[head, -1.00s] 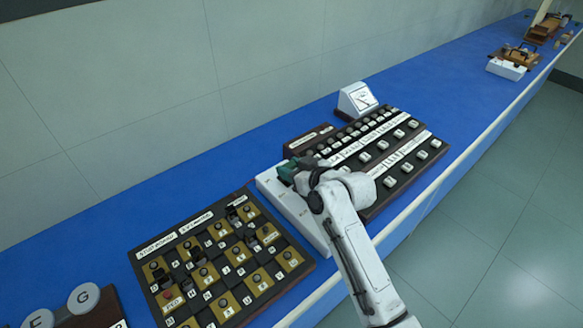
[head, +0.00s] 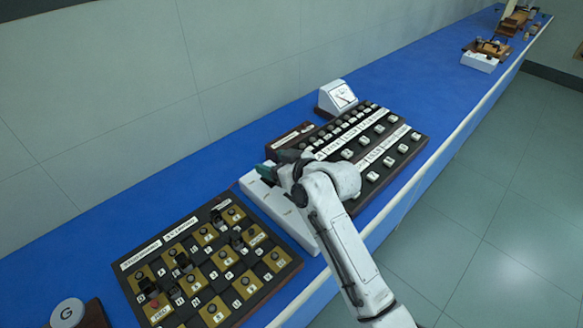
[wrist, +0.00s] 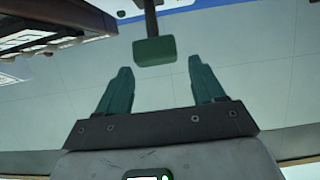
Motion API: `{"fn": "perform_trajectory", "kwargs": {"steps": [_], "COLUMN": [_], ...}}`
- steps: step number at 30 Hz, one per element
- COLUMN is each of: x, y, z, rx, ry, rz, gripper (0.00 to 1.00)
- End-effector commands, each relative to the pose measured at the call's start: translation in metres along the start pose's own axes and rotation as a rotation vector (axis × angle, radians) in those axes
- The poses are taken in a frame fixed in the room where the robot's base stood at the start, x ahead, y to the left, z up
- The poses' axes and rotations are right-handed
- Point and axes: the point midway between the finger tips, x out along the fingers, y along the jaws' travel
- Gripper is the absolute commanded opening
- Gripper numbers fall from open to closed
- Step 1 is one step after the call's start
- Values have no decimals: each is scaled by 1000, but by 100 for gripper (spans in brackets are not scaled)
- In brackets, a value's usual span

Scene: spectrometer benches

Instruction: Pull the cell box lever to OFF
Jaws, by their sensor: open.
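In the wrist view the lever shows as a green block (wrist: 155,51) on a dark rod (wrist: 151,17) that comes from the top edge. My gripper (wrist: 160,66) has its two teal fingers apart. The block lies just ahead of the fingertips, roughly centred between them, and is not gripped. In the head view my gripper (head: 268,171) is over the far end of a low white box (head: 255,190), likely the cell box. My wrist covers part of the box and hides the lever. No OFF marking can be read.
A dark switch panel (head: 405,143) and a white meter (head: 337,98) stand just right of my gripper. A board with gold and black squares (head: 205,263) lies to the left. The blue bench (head: 405,70) is clear farther along, up to small instruments (head: 482,57).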

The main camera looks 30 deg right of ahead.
Motion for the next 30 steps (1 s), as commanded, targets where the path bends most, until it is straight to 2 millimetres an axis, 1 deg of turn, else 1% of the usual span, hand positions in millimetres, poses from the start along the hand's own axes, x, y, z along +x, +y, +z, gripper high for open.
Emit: {"fn": "perform_trajectory", "kwargs": {"steps": [1, 5, 13, 15, 21, 24, 27, 30], "x": [-4, -26, -74, -87, -125, -140, -152, -160], "y": [0, -6, -18, -22, -34, -38, -42, -45], "z": [-10, -19, -47, -44, -46, -47, -48, -48], "rx": [-2, 0, -1, 0, 1, 0, 0, 1], "ry": [4, 3, 4, 1, 2, 1, 1, -1], "rz": [2, 0, 1, 0, 0, 0, 0, 0], "gripper": [68, 68, 68, 68, 68, 68, 68, 68]}}
